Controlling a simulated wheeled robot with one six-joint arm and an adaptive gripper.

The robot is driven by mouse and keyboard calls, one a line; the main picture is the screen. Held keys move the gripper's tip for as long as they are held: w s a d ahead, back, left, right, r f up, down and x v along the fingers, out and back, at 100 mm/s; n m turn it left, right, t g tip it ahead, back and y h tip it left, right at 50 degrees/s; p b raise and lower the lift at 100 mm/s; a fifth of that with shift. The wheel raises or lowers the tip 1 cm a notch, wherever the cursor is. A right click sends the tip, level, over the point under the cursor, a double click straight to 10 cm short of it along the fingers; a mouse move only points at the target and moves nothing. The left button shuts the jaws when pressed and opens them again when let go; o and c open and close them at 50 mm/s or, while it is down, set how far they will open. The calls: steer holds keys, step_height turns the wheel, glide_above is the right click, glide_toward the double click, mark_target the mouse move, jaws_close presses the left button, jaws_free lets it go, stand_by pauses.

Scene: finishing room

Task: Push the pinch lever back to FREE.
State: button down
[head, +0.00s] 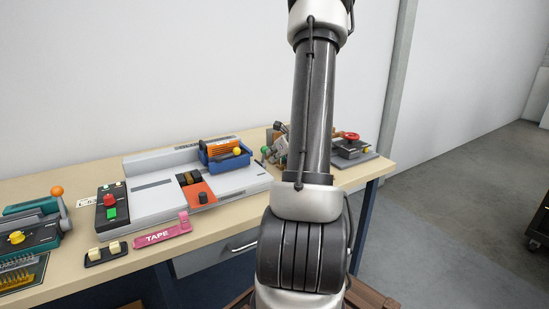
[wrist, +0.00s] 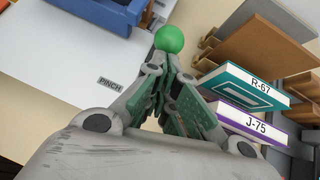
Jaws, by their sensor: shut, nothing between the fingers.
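The pinch lever's green ball knob (wrist: 169,39) shows at the top of the wrist view, just beyond my fingertips. In the head view the green knob (head: 264,150) sits at the right end of the pale grey machine (head: 150,204). A PINCH label (wrist: 110,85) lies on the machine's pale top, left of my fingers. My gripper (wrist: 160,66) is shut and empty, its fingertips close to the knob; I cannot tell if they touch. In the head view my gripper (head: 277,148) is partly behind my arm. The lever's shaft and any FREE mark are hidden.
A blue bin (head: 224,163) sits on the machine. Books labelled R-67 (wrist: 245,86) and J-75 (wrist: 250,124) stand close to the right of my fingers. A red-knobbed device (head: 352,147) is at the bench's right end. A pink TAPE tag (head: 160,236) is at the front.

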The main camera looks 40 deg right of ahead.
steer(key=shift+g, duration=0.5)
steer(key=w+r, duration=0.2)
steer(key=w, duration=0.1)
steer(key=w+d+r, duration=0.1)
steer(key=w, duration=0.1)
steer(key=shift+w+d, duration=0.35)
steer(key=shift+w, duration=0.85)
steer(key=shift+r, duration=0.1)
steer(key=s+r, duration=0.6)
steer(key=r, duration=0.5)
steer(key=shift+s+d+r, duration=0.15)
steer(key=shift+s+d, duration=0.1)
steer(key=shift+d, duration=0.1)
